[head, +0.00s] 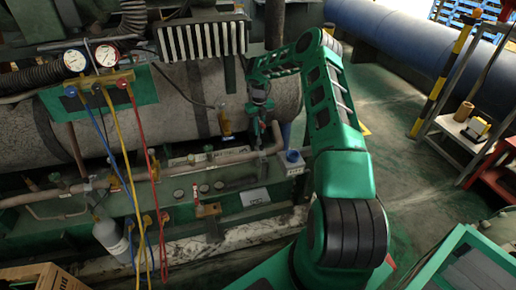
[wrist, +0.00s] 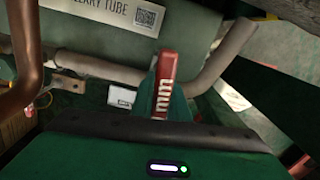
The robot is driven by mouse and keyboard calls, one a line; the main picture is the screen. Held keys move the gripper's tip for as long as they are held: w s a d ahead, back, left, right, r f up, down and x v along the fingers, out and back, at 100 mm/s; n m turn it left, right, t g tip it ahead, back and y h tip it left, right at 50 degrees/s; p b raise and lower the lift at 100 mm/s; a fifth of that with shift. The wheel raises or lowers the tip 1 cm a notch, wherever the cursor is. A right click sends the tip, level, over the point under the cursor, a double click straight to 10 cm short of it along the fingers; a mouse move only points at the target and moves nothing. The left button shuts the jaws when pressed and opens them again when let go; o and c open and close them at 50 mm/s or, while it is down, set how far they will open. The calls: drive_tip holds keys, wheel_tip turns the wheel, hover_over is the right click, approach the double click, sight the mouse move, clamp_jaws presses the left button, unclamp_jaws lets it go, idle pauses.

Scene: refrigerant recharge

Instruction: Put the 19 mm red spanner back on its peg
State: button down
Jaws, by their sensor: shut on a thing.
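A red spanner handle (wrist: 165,80) with white "mm" lettering stands out beyond my gripper in the wrist view. Its size number and its ends are hidden or too small to read. My gripper (wrist: 166,100) is shut on it, with a green finger showing around the handle. In the head view my gripper (head: 258,135) hangs at the end of my green arm, in front of the large grey cylinder. The spanner cannot be clearly made out there. I cannot identify its peg in either view.
A gauge set (head: 98,75) with blue, yellow and red hoses hangs at the left. Pipes (head: 215,160) run just below and beside my gripper. A white label with a code (wrist: 115,12) shows in the wrist view. A shelf trolley (head: 465,130) stands right; floor between is clear.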

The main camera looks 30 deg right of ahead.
drive_tip(key=shift+r, duration=1.3)
